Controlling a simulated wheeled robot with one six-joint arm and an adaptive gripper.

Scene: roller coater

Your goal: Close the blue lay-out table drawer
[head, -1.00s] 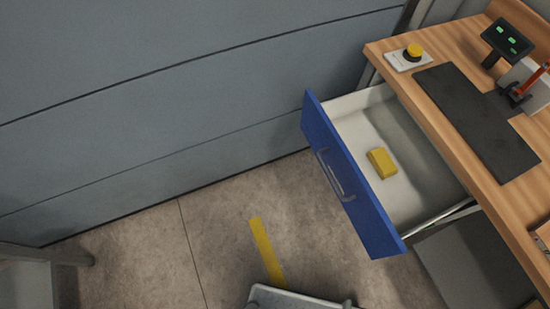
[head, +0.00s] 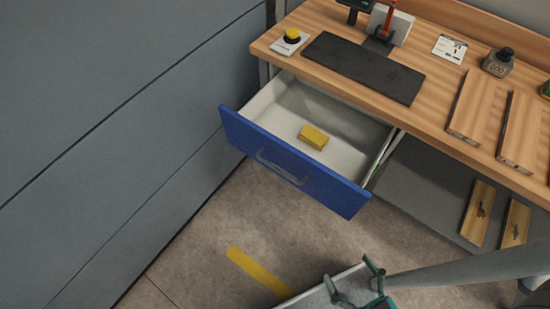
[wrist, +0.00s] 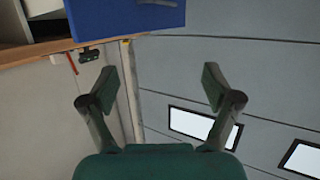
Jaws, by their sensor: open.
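The blue-fronted drawer (head: 290,165) is pulled well out from under the wooden lay-out table (head: 440,125) in the head view. Its grey bar handle (head: 282,168) is on the front face. A yellow block (head: 313,137) lies inside on the white drawer floor. My gripper (head: 355,280) is at the bottom of the head view, in front of and apart from the drawer. It is open and empty. In the wrist view my gripper's fingers (wrist: 163,85) are spread, and the blue drawer front (wrist: 115,17) shows at the top.
A dark mat (head: 365,68), a yellow button box (head: 290,42) and wooden boards (head: 470,105) are on the tabletop. A grey panelled wall (head: 110,130) stands close on the left. Floor with a yellow stripe (head: 258,270) lies clear before the drawer.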

